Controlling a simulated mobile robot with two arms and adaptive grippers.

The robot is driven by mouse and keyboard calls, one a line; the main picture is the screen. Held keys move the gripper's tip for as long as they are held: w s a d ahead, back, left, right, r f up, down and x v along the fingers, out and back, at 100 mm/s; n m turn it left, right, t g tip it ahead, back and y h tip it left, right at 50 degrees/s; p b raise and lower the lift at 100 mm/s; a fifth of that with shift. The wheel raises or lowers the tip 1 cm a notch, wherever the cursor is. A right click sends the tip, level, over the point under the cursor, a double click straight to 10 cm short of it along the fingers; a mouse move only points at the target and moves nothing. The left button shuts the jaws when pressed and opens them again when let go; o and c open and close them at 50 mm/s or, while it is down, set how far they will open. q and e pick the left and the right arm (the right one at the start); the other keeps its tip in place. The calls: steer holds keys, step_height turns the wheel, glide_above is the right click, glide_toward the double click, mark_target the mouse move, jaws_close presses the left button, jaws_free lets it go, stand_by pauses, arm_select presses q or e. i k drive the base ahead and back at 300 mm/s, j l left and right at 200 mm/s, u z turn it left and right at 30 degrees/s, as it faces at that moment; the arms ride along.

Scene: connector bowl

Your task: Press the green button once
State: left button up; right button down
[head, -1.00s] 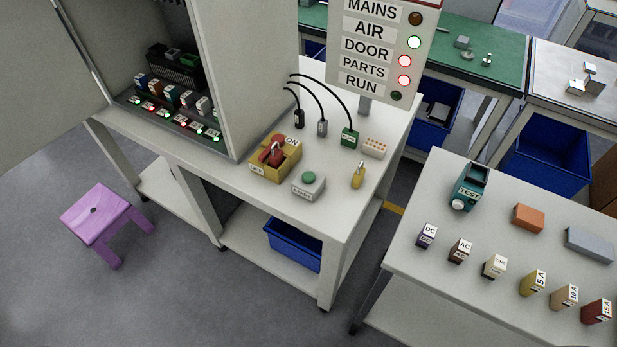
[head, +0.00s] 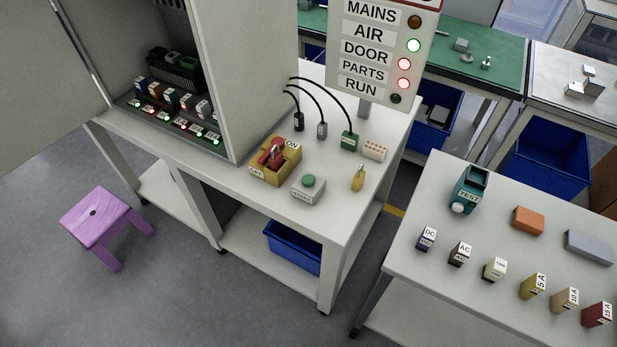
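The green button (head: 309,181) is a round cap on top of a small grey box (head: 309,193) with a label on its front face. The box stands near the front edge of the white workbench (head: 270,206). The yellow and red switch (head: 275,161) marked ON stands just left of it. Nothing touches the button. Neither of my grippers shows in the head view.
A yellow padlock-like piece (head: 358,178) stands right of the button box. Cabled plugs and a beige block (head: 374,150) lie behind. A status panel (head: 380,50) rises at the back. An open cabinet (head: 265,80) stands left. A purple stool (head: 95,218) is on the floor.

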mark_target(307, 180)
steer(key=i+j+z, duration=0.15)
steer(key=j+z, duration=0.2)
steer(key=j, duration=0.45)
steer(key=j+z, duration=0.35)
steer(key=j, duration=0.45)
steer(key=j+z, duration=0.35)
steer(key=j, duration=0.5)
